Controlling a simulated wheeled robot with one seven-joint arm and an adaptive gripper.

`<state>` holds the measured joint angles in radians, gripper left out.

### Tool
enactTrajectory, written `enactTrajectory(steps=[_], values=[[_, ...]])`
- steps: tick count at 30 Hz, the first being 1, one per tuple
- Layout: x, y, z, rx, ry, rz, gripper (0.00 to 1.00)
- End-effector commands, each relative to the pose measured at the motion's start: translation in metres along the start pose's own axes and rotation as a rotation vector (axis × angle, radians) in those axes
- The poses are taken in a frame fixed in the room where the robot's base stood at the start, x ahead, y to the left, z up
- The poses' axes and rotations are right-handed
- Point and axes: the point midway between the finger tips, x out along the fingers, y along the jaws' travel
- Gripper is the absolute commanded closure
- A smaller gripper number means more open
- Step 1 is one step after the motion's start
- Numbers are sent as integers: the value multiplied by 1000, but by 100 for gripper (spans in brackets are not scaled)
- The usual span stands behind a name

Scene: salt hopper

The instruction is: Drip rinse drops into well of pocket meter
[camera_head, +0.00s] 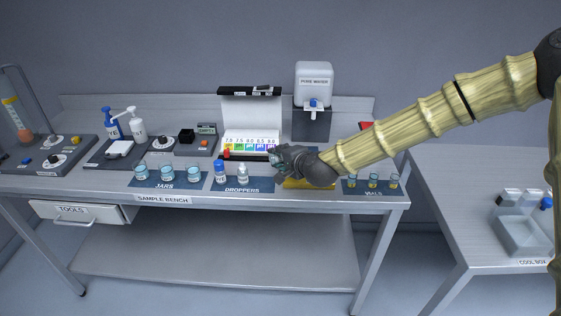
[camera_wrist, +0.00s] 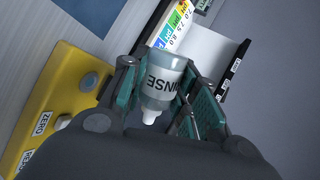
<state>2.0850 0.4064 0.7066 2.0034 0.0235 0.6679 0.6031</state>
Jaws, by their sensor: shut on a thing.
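The rinse bottle (camera_wrist: 166,76) is clear, labelled "RINSE", with a white nozzle (camera_wrist: 149,117). My gripper (camera_wrist: 160,88) is shut around its body in the wrist view, and the bottle is tilted in that picture. The yellow pocket meter (camera_wrist: 42,98) shows at the left of the wrist view, with "ZERO" and "READ" labels. A dark round spot (camera_wrist: 88,81) is on it; I cannot tell if this is the well. In the head view my gripper (camera_head: 278,158) is just above and left of the yellow meter (camera_head: 305,184), which my arm partly covers. The bottle is largely hidden there.
Two dropper bottles (camera_head: 231,174) stand on the droppers mat (camera_head: 262,185), left of the meter. Small vials (camera_head: 373,180) stand on the right mat. Several jars (camera_head: 167,173) are at left. A colour chart case (camera_head: 250,122) and pure water tank (camera_head: 314,84) stand behind.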

Motion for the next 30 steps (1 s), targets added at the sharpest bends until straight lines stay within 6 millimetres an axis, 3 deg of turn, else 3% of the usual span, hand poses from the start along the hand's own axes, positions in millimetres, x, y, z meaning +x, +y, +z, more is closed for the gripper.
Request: enactTrajectory(steps=[18, 30], values=[[-3, -4, -4, 351, -161, -55, 94], [-5, -10, -4, 444, -206, -67, 94]])
